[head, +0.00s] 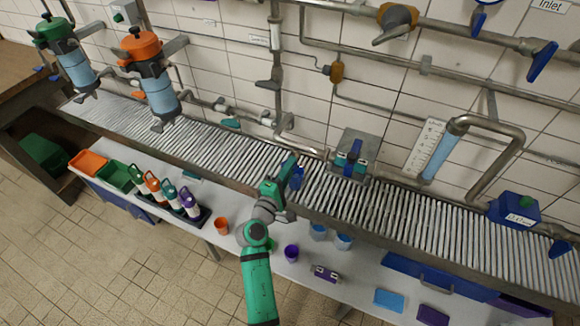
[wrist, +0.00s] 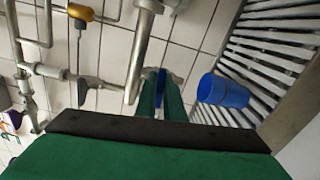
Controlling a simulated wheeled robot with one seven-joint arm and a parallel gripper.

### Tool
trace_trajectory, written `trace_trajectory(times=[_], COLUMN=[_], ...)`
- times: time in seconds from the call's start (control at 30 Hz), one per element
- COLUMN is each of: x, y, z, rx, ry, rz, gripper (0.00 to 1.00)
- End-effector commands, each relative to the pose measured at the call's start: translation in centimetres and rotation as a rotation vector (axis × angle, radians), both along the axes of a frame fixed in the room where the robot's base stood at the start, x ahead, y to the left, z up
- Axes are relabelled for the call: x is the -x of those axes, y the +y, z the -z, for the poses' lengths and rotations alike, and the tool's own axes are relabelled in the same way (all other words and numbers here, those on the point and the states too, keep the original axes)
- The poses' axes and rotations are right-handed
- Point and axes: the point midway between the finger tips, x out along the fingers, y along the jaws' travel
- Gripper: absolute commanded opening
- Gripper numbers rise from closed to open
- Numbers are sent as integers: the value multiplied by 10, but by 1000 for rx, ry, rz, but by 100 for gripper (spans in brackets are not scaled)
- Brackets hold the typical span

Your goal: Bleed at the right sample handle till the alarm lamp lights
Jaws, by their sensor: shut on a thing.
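My gripper (head: 291,160) is at the back of the slatted grate, by the wall pipework. In the wrist view its two green fingers (wrist: 161,96) are shut on a small blue piece, which looks like the right sample handle (wrist: 163,75). The fingers hide most of it. A grey sample pipe (wrist: 137,55) comes down just left of the fingertips. A blue cup (wrist: 222,92) is to their right over the grate; it also shows beside the gripper in the head view (head: 297,178). I cannot tell which fitting is the alarm lamp, or whether one is lit.
The slatted grate (head: 400,215) runs along the tiled wall. A grey box with a blue part (head: 352,155) stands right of my gripper. The shelf in front holds an orange cup (head: 221,225), a purple cup (head: 291,253), blue cups (head: 343,241) and several bottles (head: 188,203).

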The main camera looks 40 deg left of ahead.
Motion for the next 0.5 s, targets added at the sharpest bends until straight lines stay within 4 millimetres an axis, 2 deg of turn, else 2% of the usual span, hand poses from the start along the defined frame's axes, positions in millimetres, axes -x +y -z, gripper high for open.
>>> trace_trajectory(times=[0.2,0.5], x=[1,1], y=[0,0], z=[2,2], rx=[-101,-157], ry=[26,40], rz=[0,0], gripper=[0,0])
